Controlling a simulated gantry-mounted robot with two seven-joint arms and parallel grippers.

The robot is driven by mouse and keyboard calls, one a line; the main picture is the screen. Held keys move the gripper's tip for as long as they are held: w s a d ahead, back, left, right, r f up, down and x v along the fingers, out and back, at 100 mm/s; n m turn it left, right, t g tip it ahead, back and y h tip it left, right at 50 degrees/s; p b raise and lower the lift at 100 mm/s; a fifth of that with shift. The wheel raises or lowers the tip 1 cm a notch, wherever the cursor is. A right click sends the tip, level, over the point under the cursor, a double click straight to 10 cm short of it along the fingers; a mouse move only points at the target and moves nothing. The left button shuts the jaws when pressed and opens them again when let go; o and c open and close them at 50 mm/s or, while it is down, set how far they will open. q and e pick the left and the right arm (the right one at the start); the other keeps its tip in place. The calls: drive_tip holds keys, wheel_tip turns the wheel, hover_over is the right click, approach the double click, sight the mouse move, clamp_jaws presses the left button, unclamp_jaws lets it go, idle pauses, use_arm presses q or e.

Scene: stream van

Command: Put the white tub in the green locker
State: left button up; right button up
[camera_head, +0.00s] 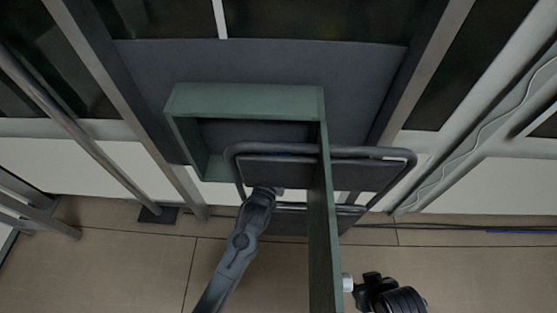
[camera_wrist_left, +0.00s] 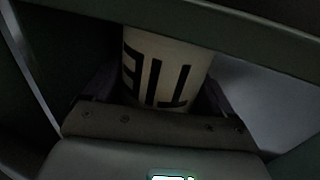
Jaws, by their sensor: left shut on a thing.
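The green locker (camera_head: 245,101) is in the upper middle of the head view. Its green door (camera_head: 322,230) hangs open from the right side toward the camera. My left arm reaches up from below, with its wrist at the locker's lower opening. In the dark left wrist view, my left gripper (camera_wrist_left: 162,92) is shut on the white tub (camera_wrist_left: 182,60) with black lettering. A dark bar crosses over the tub's upper end there. The tub is hidden in the head view. My right gripper (camera_head: 361,285) is right of the door's near end; its jaws are unclear.
A dark tubular frame (camera_head: 395,152) crosses just below the locker and behind the door. Grey poles (camera_head: 90,130) stand at the left. The tan tiled floor (camera_head: 120,265) is open at the lower left.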

use_arm(q)
drive_tip(key=shift+f, duration=0.15)
drive_tip(key=o, duration=0.9)
drive_tip(key=shift+o, duration=0.2)
drive_tip(key=shift+s+r, duration=0.2)
drive_tip(key=s+a+g+y+p, duration=0.2)
drive_tip(key=s+a+g, duration=0.2)
drive_tip(key=s+a, duration=0.3)
drive_tip(key=s+a+n+g+y+p, duration=0.1)
drive_tip(key=s+a+g, duration=0.3)
drive_tip(key=s, duration=1.2)
drive_tip(key=s+a+n+g+y+p, duration=0.1)
drive_tip(key=s+a+g, duration=0.4)
drive_tip(key=s+a, duration=0.7)
drive_tip(key=shift+r+y+p, duration=0.15)
drive_tip(key=shift+y+p, duration=0.65)
drive_tip(key=shift+y, duration=0.3)
